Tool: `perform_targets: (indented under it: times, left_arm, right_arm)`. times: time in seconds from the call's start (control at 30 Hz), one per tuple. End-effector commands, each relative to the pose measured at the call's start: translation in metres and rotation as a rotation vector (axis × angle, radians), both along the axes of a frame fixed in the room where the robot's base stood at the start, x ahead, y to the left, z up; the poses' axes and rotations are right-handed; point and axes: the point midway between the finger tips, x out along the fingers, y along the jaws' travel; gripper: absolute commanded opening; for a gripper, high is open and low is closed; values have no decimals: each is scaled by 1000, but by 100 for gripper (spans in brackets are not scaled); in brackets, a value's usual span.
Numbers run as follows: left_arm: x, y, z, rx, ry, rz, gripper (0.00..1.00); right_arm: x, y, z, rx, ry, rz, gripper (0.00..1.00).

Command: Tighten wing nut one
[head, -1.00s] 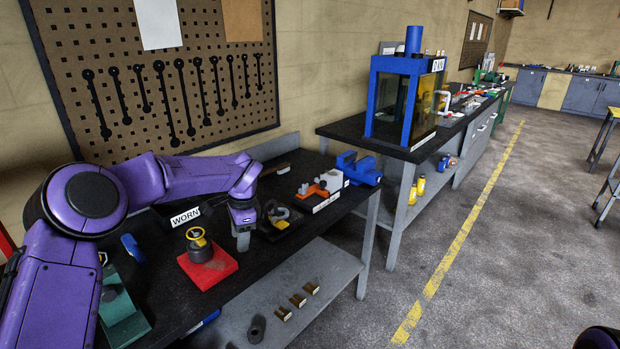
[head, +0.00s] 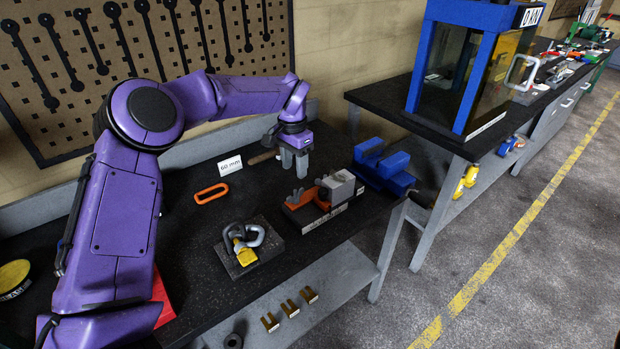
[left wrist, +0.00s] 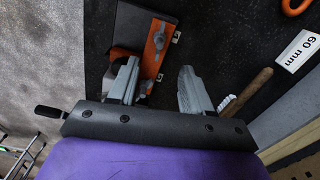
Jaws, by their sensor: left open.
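An orange fixture (head: 302,212) with a light grey block (head: 338,185) stands on the dark bench, and small grey winged pieces, apparently wing nuts (head: 297,197), stick up from it. The left wrist view shows the orange plate (left wrist: 153,52) with one grey wing nut (left wrist: 158,40) on it; no number is legible. The left finger hides part of the plate. My left gripper (head: 295,168) is open and empty, fingers downward, above the bench behind the fixture; in the left wrist view (left wrist: 158,78) its fingers are apart, with no clear contact. My right gripper is out of view.
A blue vise (head: 383,165) stands right of the fixture. A shackle on a dark plate (head: 243,245) sits in front. An orange ring (head: 211,193), a "60 mm" card (head: 230,166) and a wooden handle (left wrist: 247,92) lie nearby. Bench space around the ring is bare.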

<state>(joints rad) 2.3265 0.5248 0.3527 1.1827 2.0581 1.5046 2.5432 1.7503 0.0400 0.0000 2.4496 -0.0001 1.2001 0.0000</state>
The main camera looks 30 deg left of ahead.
Motion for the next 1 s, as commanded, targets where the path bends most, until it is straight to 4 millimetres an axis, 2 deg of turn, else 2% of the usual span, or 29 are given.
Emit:
perform_targets:
  times: [0.17,0.4,0.53,0.7,0.9,0.93,1.0]
  left_arm:
    - [1,0,-16,-1,7,5,49]
    - [0,0,-69,-1,8,4,49]
    - [0,0,-92,0,6,4,49]
    - [1,0,-105,0,2,4,49]
    - [1,0,-107,-1,1,4,49]
    - [1,0,-107,-1,1,4,46]
    - [1,0,-107,0,2,4,23]
  right_arm:
    - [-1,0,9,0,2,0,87]
    - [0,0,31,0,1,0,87]
    - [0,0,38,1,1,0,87]
    - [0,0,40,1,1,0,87]
    - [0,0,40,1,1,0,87]
    - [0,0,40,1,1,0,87]
    - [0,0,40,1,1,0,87]
